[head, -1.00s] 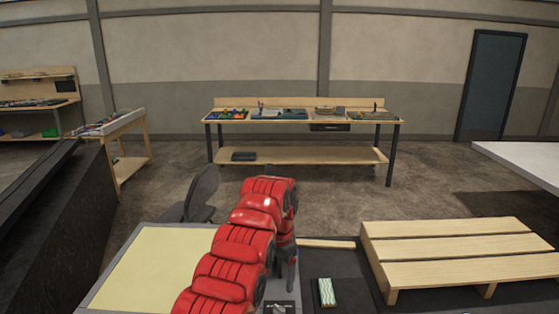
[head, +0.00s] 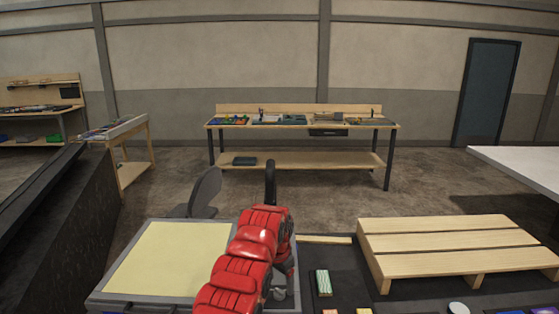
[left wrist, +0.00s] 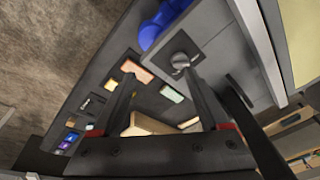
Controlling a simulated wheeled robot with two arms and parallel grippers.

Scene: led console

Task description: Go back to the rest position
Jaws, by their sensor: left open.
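My left gripper (head: 270,168) shows in the head view as a dark upright shape above the red arm (head: 250,255), which comes up from the bottom edge. In the left wrist view its two black fingers (left wrist: 160,82) are spread apart with nothing held between them. Beyond the fingers lies a dark console top (left wrist: 100,80) with a round knob (left wrist: 182,64) on a grey panel and several small coloured blocks. My right gripper is in neither view.
A pale yellow panel (head: 165,262) in a grey frame lies left of my arm. A green-and-white block (head: 323,283) and a slatted wooden platform (head: 450,245) are to the right. A grey chair (head: 203,192) stands behind the panel. A workbench (head: 300,162) stands farther back.

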